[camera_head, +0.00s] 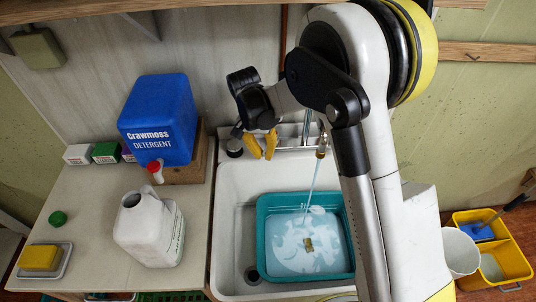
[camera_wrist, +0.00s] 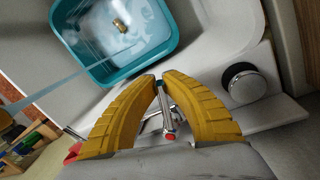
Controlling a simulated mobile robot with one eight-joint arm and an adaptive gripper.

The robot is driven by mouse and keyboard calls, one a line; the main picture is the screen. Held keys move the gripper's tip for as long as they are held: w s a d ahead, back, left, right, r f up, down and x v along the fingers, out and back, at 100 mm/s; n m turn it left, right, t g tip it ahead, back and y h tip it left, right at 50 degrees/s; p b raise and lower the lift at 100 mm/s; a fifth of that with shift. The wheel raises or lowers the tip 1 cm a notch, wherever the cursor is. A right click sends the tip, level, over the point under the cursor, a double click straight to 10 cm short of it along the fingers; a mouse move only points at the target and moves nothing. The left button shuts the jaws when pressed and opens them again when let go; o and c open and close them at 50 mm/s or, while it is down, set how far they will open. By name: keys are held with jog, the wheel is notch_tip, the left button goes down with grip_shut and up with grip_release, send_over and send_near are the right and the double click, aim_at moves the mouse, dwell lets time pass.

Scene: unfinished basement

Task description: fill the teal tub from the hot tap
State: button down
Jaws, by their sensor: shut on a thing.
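The teal tub (camera_head: 263,240) sits in the white sink under the tap spout (camera_head: 321,150). A stream of water (camera_head: 311,190) falls from the spout into the tub. The tub holds water with white foam patches, and a small brass-coloured object (camera_head: 308,244) shows in it. The tub also shows in the wrist view (camera_wrist: 70,38). My gripper (camera_head: 263,144) is at the back of the sink, left of the spout. In the wrist view its yellow fingers (camera_wrist: 160,80) are closed on a chrome tap lever (camera_wrist: 168,112) with a red mark. The fingers partly hide the lever.
A blue detergent container (camera_head: 158,115) stands on a wooden block left of the sink, its red-tipped spout facing the counter. A white jug (camera_head: 148,230) stands in front. A yellow mop bucket (camera_head: 510,262) stands at right.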

jog(key=c, duration=1.5)
grip_release()
jog(key=shift+o, duration=0.2)
notch_tip(320, 180, up, 12)
jog(key=a, duration=0.2)
jog(key=shift+w, duration=0.4)
